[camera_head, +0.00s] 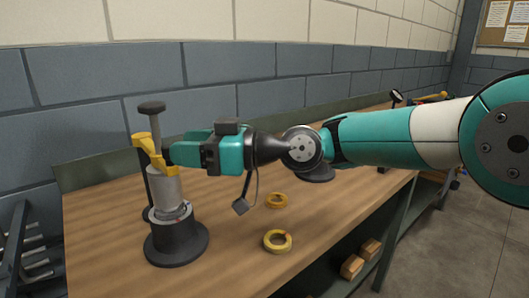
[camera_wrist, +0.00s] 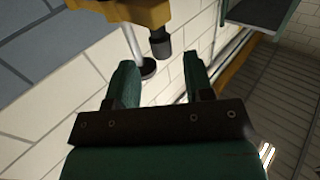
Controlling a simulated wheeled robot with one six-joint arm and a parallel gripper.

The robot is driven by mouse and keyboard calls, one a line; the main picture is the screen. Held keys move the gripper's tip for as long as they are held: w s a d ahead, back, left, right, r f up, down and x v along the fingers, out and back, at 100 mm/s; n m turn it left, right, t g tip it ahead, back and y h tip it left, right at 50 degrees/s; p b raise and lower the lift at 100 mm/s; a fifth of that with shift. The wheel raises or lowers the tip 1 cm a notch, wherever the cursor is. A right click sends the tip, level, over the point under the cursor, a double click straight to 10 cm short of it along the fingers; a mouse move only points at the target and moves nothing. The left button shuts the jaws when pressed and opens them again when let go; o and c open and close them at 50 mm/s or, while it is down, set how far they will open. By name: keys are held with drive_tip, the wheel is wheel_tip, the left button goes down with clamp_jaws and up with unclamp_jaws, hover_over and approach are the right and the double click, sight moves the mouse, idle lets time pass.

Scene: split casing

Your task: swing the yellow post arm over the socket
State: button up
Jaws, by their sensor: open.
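The yellow post arm (camera_head: 150,152) is at the left of the head view, with a dark knob (camera_head: 151,107) on a light rod above it. A grey cylinder (camera_head: 166,188) stands upright below it in a dark round base (camera_head: 177,243), likely the socket; its opening is hidden. A dark post shows partly behind the cylinder. My gripper (camera_head: 173,153) points left, its fingertips close to the yellow arm's right side. In the wrist view, my gripper (camera_wrist: 158,82) is open with nothing clasped; the yellow arm (camera_wrist: 120,12) is beyond the fingertips. I cannot tell whether they touch.
A block wall (camera_head: 100,95) runs behind the bench. Wooden blocks (camera_head: 352,266) sit on a lower shelf. The bench front between base and rings is clear.

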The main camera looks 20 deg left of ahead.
drive_tip(key=b+v, duration=0.2)
drive_tip(key=v, duration=1.2)
drive_tip(key=shift+b, duration=0.3)
drive_tip(key=shift+a, duration=0.1)
